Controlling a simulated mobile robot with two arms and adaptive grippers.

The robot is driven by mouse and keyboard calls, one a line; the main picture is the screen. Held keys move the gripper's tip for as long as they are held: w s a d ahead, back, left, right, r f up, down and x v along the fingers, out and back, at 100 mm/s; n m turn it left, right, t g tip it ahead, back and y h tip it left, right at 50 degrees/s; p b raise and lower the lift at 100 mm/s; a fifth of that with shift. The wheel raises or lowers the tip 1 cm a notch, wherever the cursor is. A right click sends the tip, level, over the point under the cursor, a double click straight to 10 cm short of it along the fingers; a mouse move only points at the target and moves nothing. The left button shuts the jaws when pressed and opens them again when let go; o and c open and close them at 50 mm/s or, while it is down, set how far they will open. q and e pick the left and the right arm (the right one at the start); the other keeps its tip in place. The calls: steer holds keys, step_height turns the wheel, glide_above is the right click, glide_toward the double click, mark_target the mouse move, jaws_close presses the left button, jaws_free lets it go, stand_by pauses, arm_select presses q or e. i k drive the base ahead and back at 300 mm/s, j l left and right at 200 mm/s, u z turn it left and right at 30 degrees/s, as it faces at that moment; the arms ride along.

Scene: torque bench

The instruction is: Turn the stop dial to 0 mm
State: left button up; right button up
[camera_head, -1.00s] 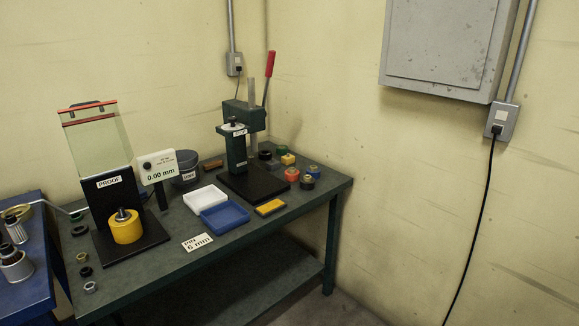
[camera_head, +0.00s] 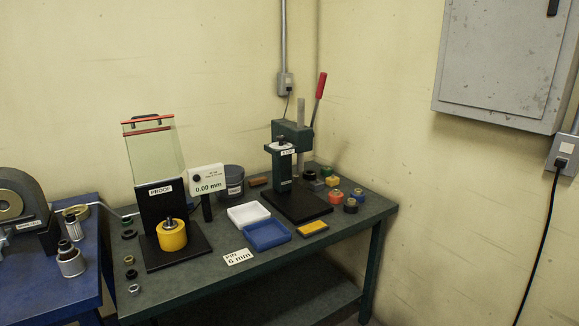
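The green arbor press (camera_head: 283,165) with a red-handled lever (camera_head: 320,86) stands at the back right of the green bench. A small dark knob sits on top of a white disc (camera_head: 281,146) at the front of the press, above a label that seems to read STOP; its setting is too small to read. A white readout (camera_head: 207,179) left of the press shows 0.00 mm. Neither of my grippers is in view.
The proof stand (camera_head: 160,208) with a clear shield and yellow cylinder stands left. White (camera_head: 248,215) and blue (camera_head: 267,235) trays, a "PIN 6 mm" card (camera_head: 238,257) and several coloured parts lie on the bench. A blue table (camera_head: 66,289) adjoins left; a grey wall cabinet (camera_head: 500,65) hangs right.

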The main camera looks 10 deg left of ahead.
mark_target(280, 139)
steer(key=i+l+u, duration=0.15)
steer(key=i+l, duration=0.3)
steer(key=i, duration=0.2)
steer(key=i+l+u, duration=0.15)
steer(key=i+l, duration=0.4)
steer(key=i, duration=0.05)
